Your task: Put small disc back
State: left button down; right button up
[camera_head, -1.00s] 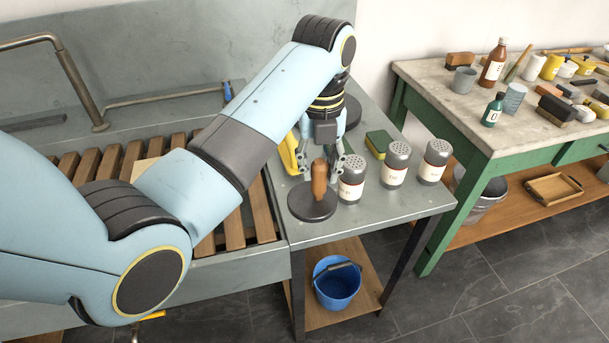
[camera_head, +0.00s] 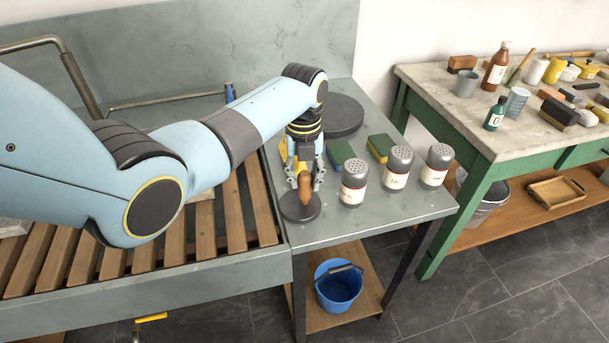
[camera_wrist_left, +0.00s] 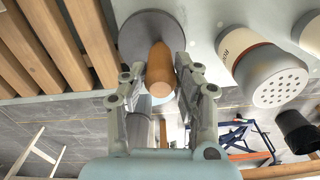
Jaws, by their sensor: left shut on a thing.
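The small disc (camera_head: 293,212) is a dark round plate with an upright brown wooden handle (camera_head: 304,190). It is at the front left of the grey metal side table, on the top or just above it; I cannot tell which. My left gripper (camera_head: 305,182) points down and is shut on the handle. In the left wrist view, the handle (camera_wrist_left: 160,72) stands between the two fingers (camera_wrist_left: 161,85), with the small disc (camera_wrist_left: 145,28) beyond it. A larger dark disc (camera_head: 346,113) lies at the back of the side table. My right gripper is not in view.
Three labelled shakers (camera_head: 353,186) stand right of the small disc. Two sponges (camera_head: 380,147) lie behind them, and a yellow object is partly hidden behind my gripper. The slatted sink (camera_head: 172,243) is left. A blue bucket (camera_head: 337,287) stands on the shelf below.

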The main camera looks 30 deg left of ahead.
pick_arm(q)
jog(key=shift+w+r, duration=0.1)
jog(key=c, duration=1.4)
grip_release()
jog(key=shift+c, duration=0.2)
jog(key=o, duration=0.5)
jog(key=shift+c, duration=0.2)
notch_tip(320, 180, up, 12)
